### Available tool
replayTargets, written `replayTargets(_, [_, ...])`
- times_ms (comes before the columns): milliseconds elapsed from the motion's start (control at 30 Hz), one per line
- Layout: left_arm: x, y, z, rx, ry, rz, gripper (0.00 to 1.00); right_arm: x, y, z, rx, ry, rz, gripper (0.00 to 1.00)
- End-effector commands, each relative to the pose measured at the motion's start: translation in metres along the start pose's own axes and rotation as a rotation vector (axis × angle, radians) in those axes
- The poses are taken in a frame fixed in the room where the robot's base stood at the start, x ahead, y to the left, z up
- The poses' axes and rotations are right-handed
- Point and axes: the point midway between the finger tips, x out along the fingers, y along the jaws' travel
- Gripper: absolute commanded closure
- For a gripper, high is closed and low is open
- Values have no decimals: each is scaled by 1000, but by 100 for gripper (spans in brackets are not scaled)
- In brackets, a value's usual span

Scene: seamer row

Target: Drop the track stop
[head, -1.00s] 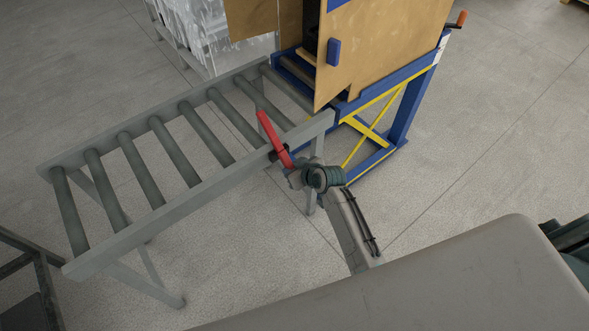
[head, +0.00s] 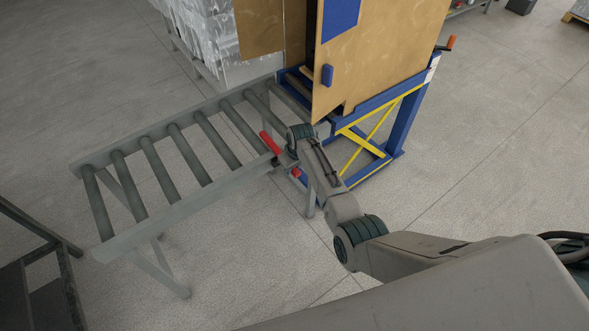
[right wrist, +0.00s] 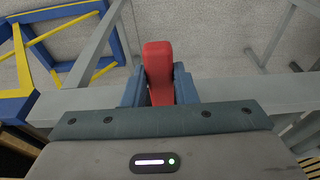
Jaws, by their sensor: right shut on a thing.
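The track stop is a red lever (head: 270,143) at the near side rail of the roller conveyor, by the end close to the blue-framed machine. In the right wrist view the red lever (right wrist: 158,72) stands between the two blue-grey fingers. My right gripper (head: 284,161) is shut on it, and the gripper and wrist hide part of the lever in the head view. The fingers also show in the right wrist view (right wrist: 159,90), one on each side of the red bar. My left gripper is not in view.
The roller conveyor (head: 182,206) has bare rollers. A blue and yellow frame (head: 400,127) with brown panels (head: 385,50) stands close beyond my right wrist. A wrapped stack (head: 215,40) is behind. A dark frame (head: 30,265) stands at left.

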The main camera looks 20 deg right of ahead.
Motion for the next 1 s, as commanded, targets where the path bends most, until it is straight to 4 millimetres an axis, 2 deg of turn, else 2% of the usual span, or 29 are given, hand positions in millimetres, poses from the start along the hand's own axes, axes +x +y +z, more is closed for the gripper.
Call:
replayTargets(667, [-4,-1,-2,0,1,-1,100,-4,1,-5,1,-55,0,100])
replayTargets(700, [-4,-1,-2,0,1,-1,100,-4,1,-5,1,-55,0,67])
replayTargets(767, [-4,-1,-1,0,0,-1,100,-4,1,-5,1,-55,0,55])
replayTargets(1000, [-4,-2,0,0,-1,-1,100,-4,1,-4,0,-56,0,53])
